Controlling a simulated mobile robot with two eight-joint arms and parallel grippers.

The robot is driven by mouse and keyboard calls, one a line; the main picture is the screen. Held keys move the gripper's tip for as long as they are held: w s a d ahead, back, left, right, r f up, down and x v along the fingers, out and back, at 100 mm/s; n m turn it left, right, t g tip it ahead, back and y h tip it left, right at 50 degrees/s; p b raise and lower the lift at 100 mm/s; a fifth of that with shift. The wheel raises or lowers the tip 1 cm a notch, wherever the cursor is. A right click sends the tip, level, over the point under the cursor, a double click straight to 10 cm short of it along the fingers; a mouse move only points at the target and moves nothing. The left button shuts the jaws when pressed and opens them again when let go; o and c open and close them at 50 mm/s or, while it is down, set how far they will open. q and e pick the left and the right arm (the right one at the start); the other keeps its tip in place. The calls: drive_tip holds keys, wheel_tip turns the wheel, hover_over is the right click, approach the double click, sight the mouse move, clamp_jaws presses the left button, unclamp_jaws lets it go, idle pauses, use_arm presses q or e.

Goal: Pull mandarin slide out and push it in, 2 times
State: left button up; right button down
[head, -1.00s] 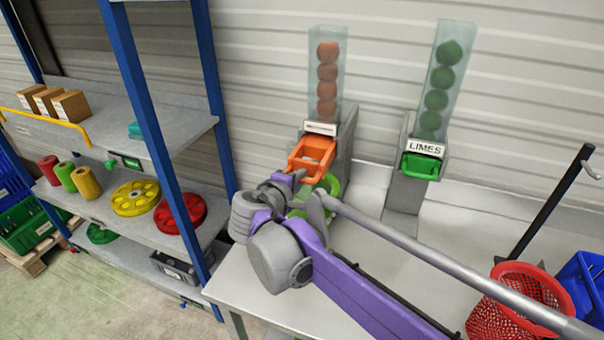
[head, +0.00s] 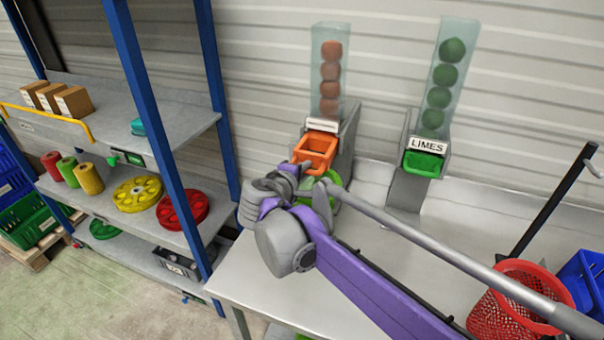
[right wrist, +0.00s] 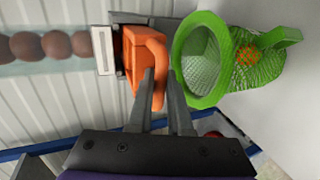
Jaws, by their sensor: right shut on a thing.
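The mandarin slide (head: 318,150) is an orange tray with a handle, at the foot of the clear tube of mandarins (head: 330,75). In the right wrist view the orange slide (right wrist: 138,62) sits at the dispenser's mouth. My right gripper (right wrist: 161,80) is shut on its handle, one finger on each side of the bar. In the head view my right gripper (head: 300,168) is partly hidden by its own wrist. How far out the slide stands is hard to tell. My left gripper is not in view.
A green-rimmed net (right wrist: 195,60) hangs close beside the fingers, with an orange fruit (right wrist: 248,57) showing through. The limes dispenser (head: 428,150) stands to the right. A red basket (head: 520,300) and blue bin (head: 583,280) are at the right. Shelves (head: 165,135) stand left.

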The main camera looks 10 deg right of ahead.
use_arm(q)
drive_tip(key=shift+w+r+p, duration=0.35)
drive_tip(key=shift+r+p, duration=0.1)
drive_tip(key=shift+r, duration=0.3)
use_arm(e)
drive_tip(key=shift+w+d, duration=0.75)
drive_tip(key=shift+w, duration=0.4)
drive_tip(key=shift+w+d, duration=0.8)
drive_tip(key=shift+w, duration=0.4)
drive_tip(key=shift+w+d, duration=0.75)
drive_tip(key=shift+w, duration=0.4)
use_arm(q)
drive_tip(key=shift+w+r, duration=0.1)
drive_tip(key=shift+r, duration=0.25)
use_arm(e)
approach(319, 149)
drive_tip(key=s, duration=0.1)
drive_tip(key=s+a+f, duration=0.2)
drive_tip(key=shift+s+a, duration=0.15)
drive_tip(key=shift+s, duration=0.25)
